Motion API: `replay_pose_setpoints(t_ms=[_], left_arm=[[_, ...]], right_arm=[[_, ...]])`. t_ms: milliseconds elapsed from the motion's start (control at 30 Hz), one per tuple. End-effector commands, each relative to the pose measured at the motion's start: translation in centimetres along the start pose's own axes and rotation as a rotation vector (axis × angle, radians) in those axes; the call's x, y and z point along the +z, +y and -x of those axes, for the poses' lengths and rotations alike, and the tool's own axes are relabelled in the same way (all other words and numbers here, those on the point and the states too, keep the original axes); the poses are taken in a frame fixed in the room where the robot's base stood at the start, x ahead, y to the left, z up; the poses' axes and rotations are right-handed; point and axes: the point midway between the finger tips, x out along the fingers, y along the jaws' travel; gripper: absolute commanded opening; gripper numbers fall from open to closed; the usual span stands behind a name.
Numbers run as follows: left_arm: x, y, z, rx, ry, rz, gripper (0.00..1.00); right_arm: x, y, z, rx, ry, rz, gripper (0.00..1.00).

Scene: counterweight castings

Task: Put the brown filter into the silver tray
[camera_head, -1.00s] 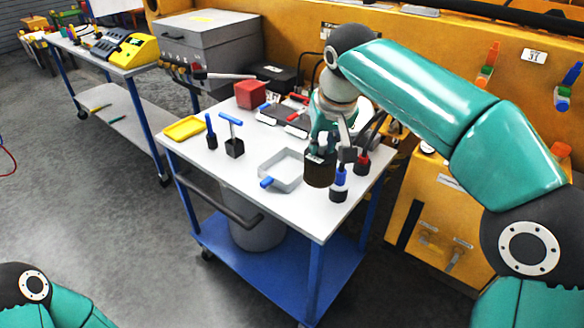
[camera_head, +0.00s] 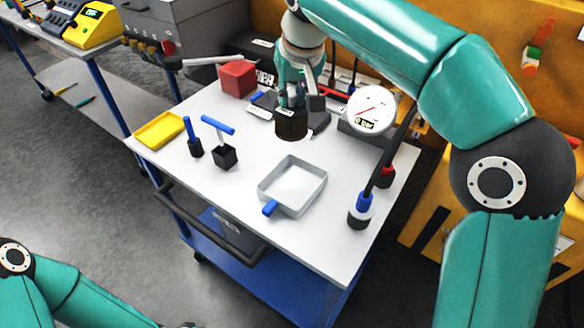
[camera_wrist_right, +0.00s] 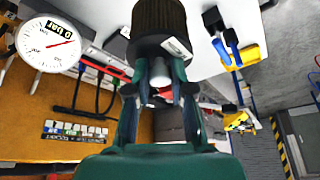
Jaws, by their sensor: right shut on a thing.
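The brown filter (camera_head: 292,125) is a dark, ribbed cylinder, hanging under my right gripper (camera_head: 291,103) behind the tray in the head view. In the right wrist view the filter (camera_wrist_right: 158,18) shows at the top, with my right gripper's fingers (camera_wrist_right: 160,78) shut on its narrow end. The silver tray (camera_head: 295,213) is a shallow square pan with a blue handle, on the white tabletop. It looks empty. The filter is apart from the tray. My left arm shows at the lower left of the head view; its gripper is out of sight.
A dial gauge (camera_head: 371,110) stands right of the filter. A blue-topped black post (camera_head: 360,210) is right of the tray. A blue T-handled tool (camera_head: 223,150), a yellow tray (camera_head: 160,130) and a red cube (camera_head: 238,78) are left. The tabletop (camera_head: 190,185) left of the silver tray is clear.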

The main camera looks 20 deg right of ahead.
Motion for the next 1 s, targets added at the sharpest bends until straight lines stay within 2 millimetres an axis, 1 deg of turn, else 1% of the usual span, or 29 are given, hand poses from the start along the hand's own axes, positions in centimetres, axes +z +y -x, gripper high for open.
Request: replay_pose_setpoints(t_ms=[167, 233, 400, 500, 633, 867, 1000], left_arm=[[0.0, -0.3, -0.9, 0.000, 0.000, 0.001, 0.40], [0.0, -0.4, -1.2, 0.000, 0.000, 0.001, 0.40], [0.0, -0.5, -1.4, 0.000, 0.000, 0.000, 0.40], [0.0, -0.6, -1.5, 0.000, 0.000, 0.000, 0.40], [0.0, -0.6, -1.5, 0.000, 0.000, 0.000, 0.40], [0.0, -0.6, -1.6, 0.000, 0.000, 0.000, 0.40], [0.0, -0.6, -1.6, 0.000, 0.000, 0.000, 0.40]], right_arm=[[1.7, 0.6, -3.4, 0.006, -0.005, -0.009, 0.00], [2.5, 0.8, -5.1, 0.008, -0.006, -0.012, 0.00], [4.2, 0.9, -9.3, 0.009, -0.007, -0.015, 0.00], [5.0, 0.9, -11.4, 0.008, -0.005, -0.016, 0.00], [5.8, 1.0, -13.2, 0.007, -0.003, -0.017, 0.00], [6.4, 0.9, -14.8, 0.008, -0.003, -0.016, 0.00], [7.2, 1.0, -16.7, 0.009, -0.005, -0.017, 0.00]])
